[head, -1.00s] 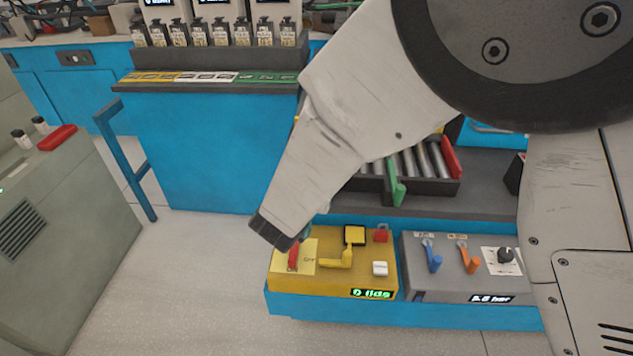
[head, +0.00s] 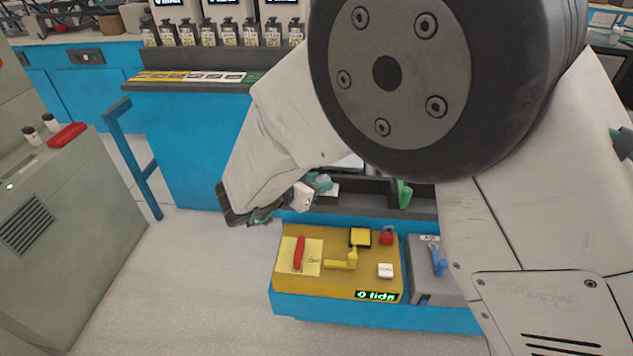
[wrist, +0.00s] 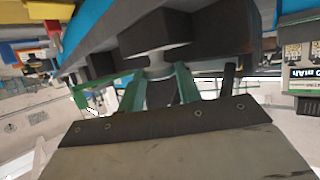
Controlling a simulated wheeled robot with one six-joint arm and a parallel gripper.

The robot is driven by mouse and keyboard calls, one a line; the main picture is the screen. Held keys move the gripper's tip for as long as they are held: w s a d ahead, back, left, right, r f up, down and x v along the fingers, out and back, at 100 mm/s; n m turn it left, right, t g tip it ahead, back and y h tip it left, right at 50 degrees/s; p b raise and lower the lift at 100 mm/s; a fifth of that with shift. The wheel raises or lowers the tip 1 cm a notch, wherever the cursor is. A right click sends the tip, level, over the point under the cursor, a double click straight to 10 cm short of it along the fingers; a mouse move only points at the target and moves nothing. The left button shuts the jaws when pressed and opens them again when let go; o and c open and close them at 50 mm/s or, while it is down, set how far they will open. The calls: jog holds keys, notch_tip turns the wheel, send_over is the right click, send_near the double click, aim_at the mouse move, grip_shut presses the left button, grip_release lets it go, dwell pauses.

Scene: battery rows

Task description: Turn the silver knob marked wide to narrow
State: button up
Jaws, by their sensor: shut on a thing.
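In the wrist view, my gripper (wrist: 163,72) has its two green fingers closed around a pale grey round piece (wrist: 160,54) under a dark block. This piece looks like the silver knob, but I can read no wide or narrow marking on it. In the head view, my gripper's teal fingertip (head: 321,183) shows just past my wrist, above and behind the yellow control box. My arm hides most of what is around the fingers there, and I cannot make out the knob in that view.
The yellow control box (head: 290,285) carries a red lever (head: 299,253), a yellow handle (head: 345,262) and a white switch (head: 385,270). A grey box with a blue lever (head: 438,260) stands to its right, partly behind my arm. A grey cabinet (head: 75,215) stands at left; floor between is clear.

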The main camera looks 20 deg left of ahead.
jog(key=o, duration=0.7)
